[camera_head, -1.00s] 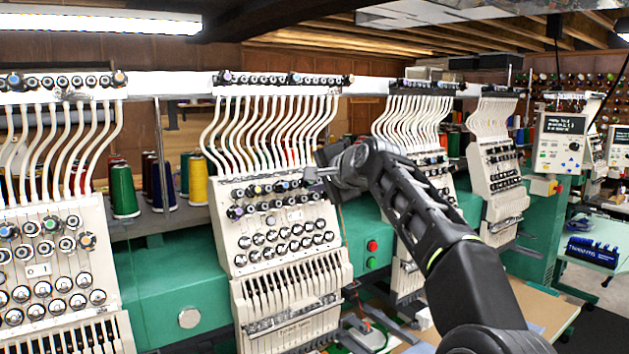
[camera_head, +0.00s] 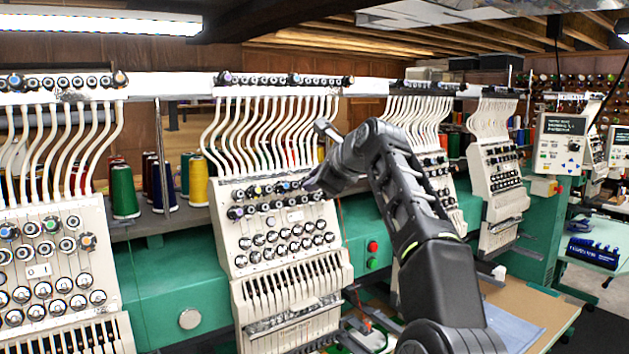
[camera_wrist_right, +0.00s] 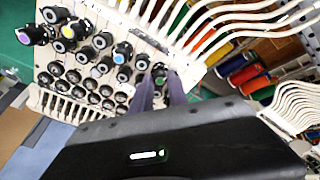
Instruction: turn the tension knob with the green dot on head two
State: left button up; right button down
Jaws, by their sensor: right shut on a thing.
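Head two is the cream panel (camera_head: 290,228) in the middle of the head view, with rows of dark tension knobs. My right gripper (camera_head: 312,184) is at the right end of its upper knob rows. In the right wrist view, the two dark fingers (camera_wrist_right: 161,92) reach the panel and are shut on a knob (camera_wrist_right: 159,73) at the end of a row. The fingers partly cover this knob. A green tint shows near it, but the dot is too small to make out surely. Other knobs with purple, yellow and blue dots are apart from the fingers. My left gripper is out of view.
White thread tubes (camera_head: 270,130) rise close above the knobs. Neighbouring knobs sit tightly beside the gripper. Another head (camera_head: 45,255) stands at the left, and more heads stand to the right. Thread cones (camera_head: 195,180) stand behind. A red and a green button (camera_head: 372,247) sit right of head two.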

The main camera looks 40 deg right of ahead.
jog(key=m, duration=0.3)
jog(key=m+y, duration=0.1)
jog(key=m, duration=0.2)
jog(key=shift+g, duration=0.3)
jog(key=shift+f, duration=0.15)
jog(key=c, duration=1.3)
grip_release()
jog(key=b+v, duration=0.1)
jog(key=v, duration=0.7)
